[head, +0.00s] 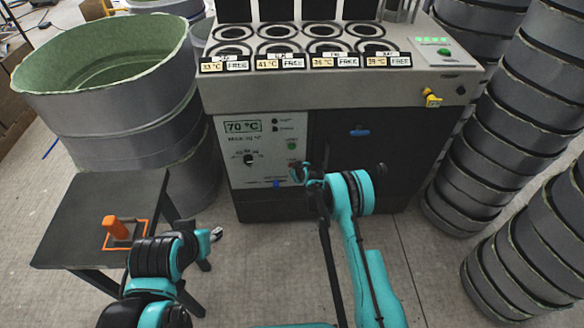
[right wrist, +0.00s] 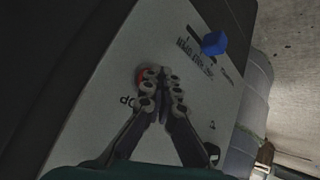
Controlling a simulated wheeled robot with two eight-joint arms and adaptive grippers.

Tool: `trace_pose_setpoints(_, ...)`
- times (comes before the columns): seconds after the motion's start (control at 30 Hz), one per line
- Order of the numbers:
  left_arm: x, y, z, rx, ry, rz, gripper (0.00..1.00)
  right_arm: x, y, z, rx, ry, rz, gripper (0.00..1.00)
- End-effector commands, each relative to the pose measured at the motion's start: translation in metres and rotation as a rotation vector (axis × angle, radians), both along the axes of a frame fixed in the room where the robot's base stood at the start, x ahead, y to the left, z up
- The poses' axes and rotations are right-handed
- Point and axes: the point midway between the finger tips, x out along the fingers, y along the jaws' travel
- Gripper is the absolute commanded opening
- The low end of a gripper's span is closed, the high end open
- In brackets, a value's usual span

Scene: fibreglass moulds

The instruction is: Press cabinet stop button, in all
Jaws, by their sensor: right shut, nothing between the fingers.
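The grey cabinet (head: 345,95) stands ahead with a white control panel (head: 240,132) on its front left. The panel has a 70 °C display, a dark knob (head: 249,159) and a green button (head: 291,145). My right gripper (head: 300,172) is shut and empty at the panel's lower right. In the right wrist view its closed fingertips (right wrist: 160,76) cover most of a red button (right wrist: 141,75), with the letters "OP" beside it. I cannot tell whether they touch it or whether it is pushed in. My left gripper (head: 215,234) is low, away from the cabinet; its jaw state is unclear.
A small dark table (head: 85,215) with an orange-handled tool (head: 116,228) stands at left. A large green-lined tub (head: 100,75) is behind it. Stacked grey moulds (head: 500,130) crowd the right. A blue part (right wrist: 214,43) sticks out from the panel near my right fingers.

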Motion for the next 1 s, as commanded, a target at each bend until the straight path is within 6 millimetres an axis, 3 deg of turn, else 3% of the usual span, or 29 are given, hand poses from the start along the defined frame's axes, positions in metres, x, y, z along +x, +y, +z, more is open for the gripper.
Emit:
trace_pose_setpoints(0.4,0.0,0.0,0.0,0.0,0.0,0.0,0.4,-0.016,0.0,0.0,0.0,0.0,0.0,0.0)
trace_pose_setpoints(0.77,0.0,0.0,0.0,0.0,0.0,0.0,0.4,-0.019,0.0,0.0,0.0,0.0,0.0,0.0)
trace_pose_setpoints(1.0,0.0,0.0,0.0,0.0,0.0,0.0,0.4,-0.042,0.001,0.0,-0.001,0.0,0.001,0.0)
